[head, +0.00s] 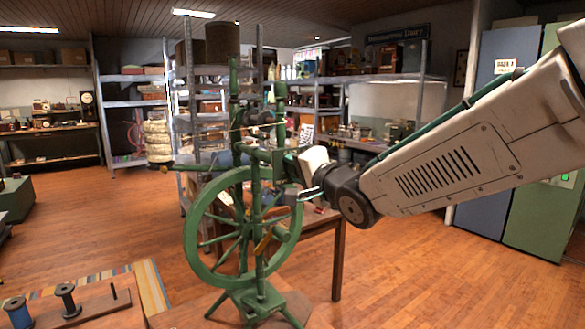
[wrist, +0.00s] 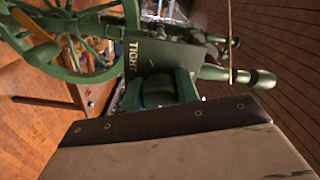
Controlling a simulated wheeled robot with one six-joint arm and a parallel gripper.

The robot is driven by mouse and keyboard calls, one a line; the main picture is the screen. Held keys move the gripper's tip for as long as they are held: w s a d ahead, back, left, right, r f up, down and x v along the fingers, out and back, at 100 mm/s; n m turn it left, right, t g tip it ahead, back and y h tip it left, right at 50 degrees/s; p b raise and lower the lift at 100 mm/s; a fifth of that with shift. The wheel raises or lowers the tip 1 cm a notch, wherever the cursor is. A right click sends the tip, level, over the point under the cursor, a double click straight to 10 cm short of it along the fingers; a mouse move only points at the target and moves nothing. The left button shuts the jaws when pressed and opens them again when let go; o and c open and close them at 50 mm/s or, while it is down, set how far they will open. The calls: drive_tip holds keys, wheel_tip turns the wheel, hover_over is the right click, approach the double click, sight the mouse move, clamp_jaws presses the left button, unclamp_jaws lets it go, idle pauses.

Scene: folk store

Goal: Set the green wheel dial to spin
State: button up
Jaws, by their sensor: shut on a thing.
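The green spinning wheel (head: 191,235) stands upright in the middle of the head view, with its large spoked wheel facing me. My gripper (head: 303,176) reaches in from the right and is at the wheel's upper right side. In the wrist view, a rounded green dial (wrist: 157,91) sits right at the dark edge of my gripper, which is shut on it. A dark green plate (wrist: 160,57) behind the dial carries the word TIGHT. No other label on it is readable. The dial's lower part is hidden by my gripper, and I cannot make out its pointer.
A wooden table (head: 338,250) stands close behind the spinning wheel. Spools (head: 66,300) stand on a wooden board at the front left. Metal shelves (head: 130,78) line the back. Blue and green cabinets (head: 482,195) stand at the right. Open wood floor lies on both sides.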

drive_tip(key=m, duration=0.3)
drive_tip(key=shift+m, duration=0.4)
drive_tip(key=shift+f+m, duration=0.1)
drive_tip(key=shift+m, duration=1.8)
drive_tip(key=o, duration=1)
drive_tip(key=shift+d, duration=0.1)
drive_tip(key=v, duration=0.7)
drive_tip(key=shift+s+d, duration=0.25)
drive_tip(key=shift+s, duration=0.1)
